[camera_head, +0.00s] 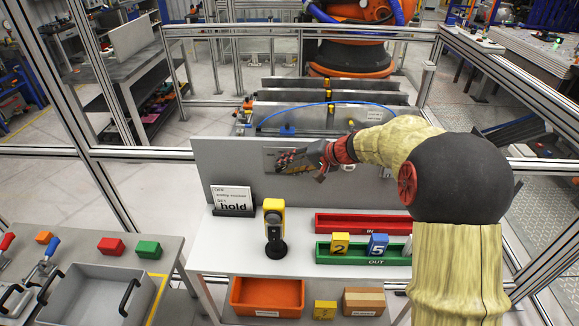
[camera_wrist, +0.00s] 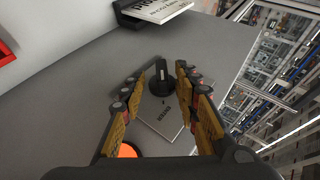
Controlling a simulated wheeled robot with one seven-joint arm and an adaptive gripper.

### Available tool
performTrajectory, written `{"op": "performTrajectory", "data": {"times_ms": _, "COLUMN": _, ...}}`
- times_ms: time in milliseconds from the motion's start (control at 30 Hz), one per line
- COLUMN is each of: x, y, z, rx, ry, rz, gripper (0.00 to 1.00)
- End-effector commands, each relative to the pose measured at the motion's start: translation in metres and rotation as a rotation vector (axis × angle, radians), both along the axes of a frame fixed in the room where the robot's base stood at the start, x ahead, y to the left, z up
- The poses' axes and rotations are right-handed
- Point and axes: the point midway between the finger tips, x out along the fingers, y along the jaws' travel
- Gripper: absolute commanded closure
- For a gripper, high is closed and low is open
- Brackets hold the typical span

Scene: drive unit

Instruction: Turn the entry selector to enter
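The entry selector (camera_wrist: 162,80) is a black round knob with a raised grip bar, on a pale metal plate (camera_wrist: 165,128) with lettering too small to read surely. In the wrist view its bar points roughly toward the top of the picture. My gripper (camera_wrist: 160,72) is open, with one finger on each side of the knob and a small gap visible on both sides. In the head view my gripper (camera_head: 290,160) is at the upright grey panel (camera_head: 228,165), in front of the plate, and hides the knob.
An orange round part (camera_wrist: 127,151) shows beside the plate, partly behind a finger. A "hold" sign (camera_head: 232,198) stands below the panel's left side. A yellow-and-black device (camera_head: 274,222), a red tray (camera_head: 330,224) and a green tray (camera_head: 330,257) are on the bench below my arm.

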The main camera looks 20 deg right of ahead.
Motion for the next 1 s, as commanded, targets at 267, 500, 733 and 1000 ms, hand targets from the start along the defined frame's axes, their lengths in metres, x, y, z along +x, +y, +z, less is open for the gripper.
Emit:
{"op": "performTrajectory", "data": {"times_ms": 267, "x": 0.000, "y": 0.000, "z": 0.002, "rx": 0.000, "ry": -0.002, "rz": 0.000, "gripper": 0.70}}
{"op": "performTrajectory", "data": {"times_ms": 500, "x": -0.013, "y": -0.014, "z": 0.017, "rx": -0.001, "ry": -0.005, "rz": -0.002, "gripper": 0.70}}
{"op": "performTrajectory", "data": {"times_ms": 733, "x": -0.041, "y": -0.041, "z": 0.044, "rx": -0.001, "ry": -0.004, "rz": -0.003, "gripper": 0.70}}
{"op": "performTrajectory", "data": {"times_ms": 1000, "x": -0.065, "y": -0.063, "z": 0.066, "rx": 0.000, "ry": -0.003, "rz": -0.001, "gripper": 0.70}}
